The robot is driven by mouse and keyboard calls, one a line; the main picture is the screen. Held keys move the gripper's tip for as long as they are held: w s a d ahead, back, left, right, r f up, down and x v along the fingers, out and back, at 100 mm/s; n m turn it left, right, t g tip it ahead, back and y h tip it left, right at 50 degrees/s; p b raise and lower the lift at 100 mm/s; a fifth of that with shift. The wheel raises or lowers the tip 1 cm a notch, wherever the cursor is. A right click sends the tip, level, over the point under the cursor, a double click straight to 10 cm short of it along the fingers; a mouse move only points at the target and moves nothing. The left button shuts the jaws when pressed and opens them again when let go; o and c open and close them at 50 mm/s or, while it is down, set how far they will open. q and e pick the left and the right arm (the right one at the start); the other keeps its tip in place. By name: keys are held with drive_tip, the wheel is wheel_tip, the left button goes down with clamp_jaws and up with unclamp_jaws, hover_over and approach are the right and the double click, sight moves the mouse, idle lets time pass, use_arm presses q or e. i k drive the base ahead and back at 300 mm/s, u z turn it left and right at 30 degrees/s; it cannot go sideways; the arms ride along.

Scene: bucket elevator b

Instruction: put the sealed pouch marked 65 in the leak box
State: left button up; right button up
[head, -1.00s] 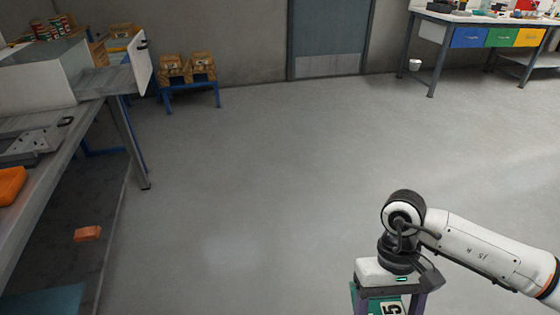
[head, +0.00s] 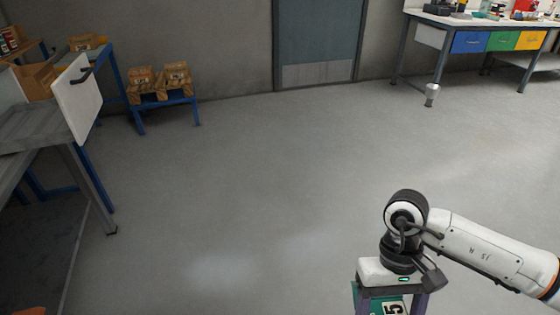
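My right gripper (head: 390,296) is at the bottom right of the head view, pointing down, its fingers on either side of a green pouch (head: 366,304). The pouch has a white label on which a 5 shows; the rest of the marking and the pouch's lower part are cut off by the frame's edge. My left gripper is not in view. I cannot make out a box that is clearly the leak box.
A grey table (head: 40,128) with an upright white panel (head: 76,98) stands at left. A workbench (head: 425,36) with blue, green and yellow drawers stands at the far right. The floor between is clear.

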sight(60, 120)
drive_tip(key=i, duration=2.6)
drive_tip(key=u, duration=2.45)
